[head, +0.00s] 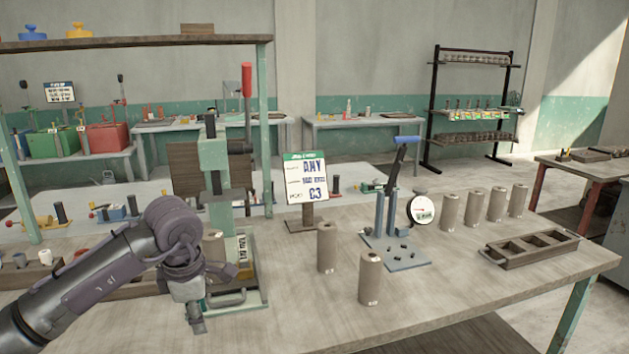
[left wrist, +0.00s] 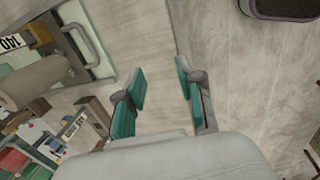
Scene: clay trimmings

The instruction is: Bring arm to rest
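My left arm comes in from the left in the head view, bent over the worktable (head: 450,300). Its gripper (head: 196,318) points down near the table's front, in front of the green press (head: 216,165) with a red handle. In the left wrist view the gripper (left wrist: 163,88) has its two teal-padded fingers apart, with only bare tabletop between them. It holds nothing. My right gripper is in neither view.
Two clay cylinders (head: 327,248) (head: 370,278) stand right of the press. The table's front middle is clear.

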